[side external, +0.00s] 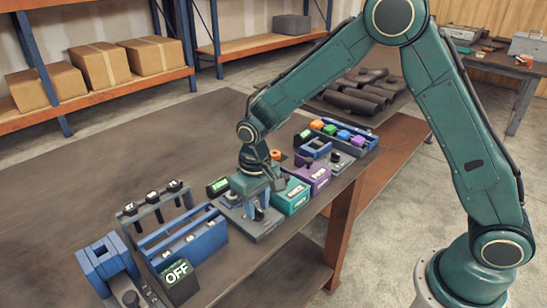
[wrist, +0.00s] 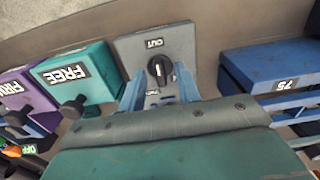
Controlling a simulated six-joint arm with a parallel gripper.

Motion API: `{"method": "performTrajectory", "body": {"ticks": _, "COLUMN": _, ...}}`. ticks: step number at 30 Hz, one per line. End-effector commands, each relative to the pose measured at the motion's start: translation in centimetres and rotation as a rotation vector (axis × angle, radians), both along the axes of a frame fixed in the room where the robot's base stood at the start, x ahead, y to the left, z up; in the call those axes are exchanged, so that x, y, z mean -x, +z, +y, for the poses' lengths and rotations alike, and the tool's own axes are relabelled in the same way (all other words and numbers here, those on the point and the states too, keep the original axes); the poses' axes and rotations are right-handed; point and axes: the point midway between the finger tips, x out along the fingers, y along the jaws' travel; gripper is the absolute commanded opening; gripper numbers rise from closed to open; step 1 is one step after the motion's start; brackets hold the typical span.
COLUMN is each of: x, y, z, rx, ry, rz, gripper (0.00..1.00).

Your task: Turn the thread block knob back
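The thread block (wrist: 186,47) is a grey block with a black round knob (wrist: 159,69) on its face. A white mark on the knob stands roughly upright in the wrist view. The label OUT is above the knob, and a second label below it is partly hidden. My gripper (wrist: 160,88) is open, its two blue fingers apart on either side of the knob, with gaps visible between them and it. In the side external view my gripper (side external: 262,207) points down over a grey plate (side external: 268,236), and the knob cannot be made out there.
A teal box (wrist: 78,73) marked FREE and a purple box (wrist: 24,92) stand left of the block in the wrist view. A blue unit (wrist: 270,62) marked 75 is on the right. A black OFF display (side external: 177,274) is at the bench's front.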

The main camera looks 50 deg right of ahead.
Motion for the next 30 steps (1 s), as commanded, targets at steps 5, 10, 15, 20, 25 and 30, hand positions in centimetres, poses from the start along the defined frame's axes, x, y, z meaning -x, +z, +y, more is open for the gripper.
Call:
{"method": "performTrajectory", "body": {"ticks": 5, "x": 0.0, "y": 0.0, "z": 0.0, "rx": 0.0, "ry": -0.001, "rz": 0.001, "gripper": 0.33}}
{"method": "performTrajectory", "body": {"ticks": 10, "x": 0.0, "y": 0.4, "z": 0.0, "rx": 0.0, "ry": -0.001, "rz": 0.0, "gripper": 0.33}}
{"method": "performTrajectory", "body": {"ticks": 15, "x": -0.1, "y": 1.7, "z": 0.0, "rx": -0.001, "ry": -0.001, "rz": -0.002, "gripper": 0.33}}
{"method": "performTrajectory", "body": {"ticks": 20, "x": -0.1, "y": 3.8, "z": 0.0, "rx": -0.001, "ry": -0.001, "rz": -0.003, "gripper": 0.33}}
{"method": "performTrajectory", "body": {"ticks": 25, "x": -0.1, "y": 6.7, "z": 0.0, "rx": -0.001, "ry": -0.001, "rz": -0.004, "gripper": 0.33}}
{"method": "performTrajectory", "body": {"ticks": 30, "x": -0.1, "y": 9.6, "z": 0.0, "rx": -0.001, "ry": -0.001, "rz": -0.003, "gripper": 0.33}}
